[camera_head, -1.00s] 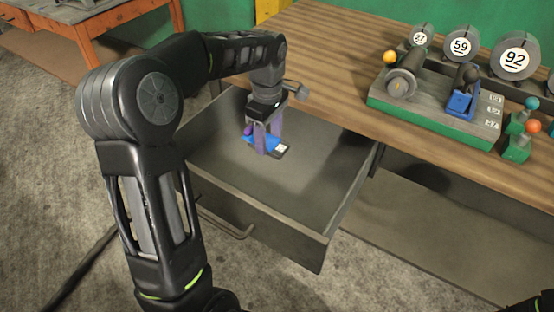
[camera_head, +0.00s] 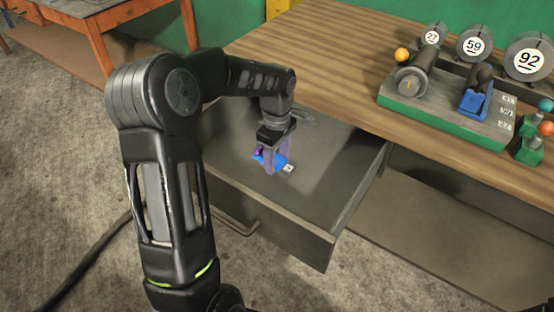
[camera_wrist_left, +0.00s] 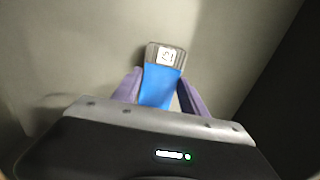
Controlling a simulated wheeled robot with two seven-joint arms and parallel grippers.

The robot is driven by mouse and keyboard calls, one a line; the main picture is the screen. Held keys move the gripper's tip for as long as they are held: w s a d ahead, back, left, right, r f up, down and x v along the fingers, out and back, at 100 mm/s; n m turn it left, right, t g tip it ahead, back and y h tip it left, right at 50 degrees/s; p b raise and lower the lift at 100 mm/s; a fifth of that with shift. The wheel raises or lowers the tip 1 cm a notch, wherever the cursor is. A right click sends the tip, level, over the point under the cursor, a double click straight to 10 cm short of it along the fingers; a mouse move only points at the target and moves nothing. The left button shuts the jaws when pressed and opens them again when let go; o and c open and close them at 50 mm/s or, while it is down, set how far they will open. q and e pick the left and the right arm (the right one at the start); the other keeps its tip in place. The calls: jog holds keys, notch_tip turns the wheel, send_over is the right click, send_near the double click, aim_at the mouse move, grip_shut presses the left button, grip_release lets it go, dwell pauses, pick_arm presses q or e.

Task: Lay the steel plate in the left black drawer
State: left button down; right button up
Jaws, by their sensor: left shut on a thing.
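The steel plate appears as a small flat piece, blue with a grey end and a white label, in the head view (camera_head: 288,168) and in the left wrist view (camera_wrist_left: 162,85). My left gripper (camera_head: 271,160) has purple fingers shut on its blue part. The gripper and plate are inside the open black drawer (camera_head: 290,240), over its floor, and the plate's grey end sticks out beyond the fingers. I cannot tell whether the plate touches the drawer floor. My right gripper is not in view.
The drawer is pulled out below a wooden bench top (camera_head: 330,65). A green-edged rack (camera_head: 440,120) with weights and a blue holder (camera_head: 474,100) stands on the bench. Numbered round weights stand behind it. The drawer floor to the right of my gripper is clear.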

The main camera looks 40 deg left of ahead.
pick_arm(q)
jog(key=shift+f, duration=0.25)
jog(key=shift+f, duration=0.1)
jog(key=c, duration=0.6)
grip_release()
jog(key=shift+r, duration=0.2)
notch_tip(320, 180, up, 12)
jog(key=shift+f+p, duration=0.1)
jog(key=shift+p, duration=0.55)
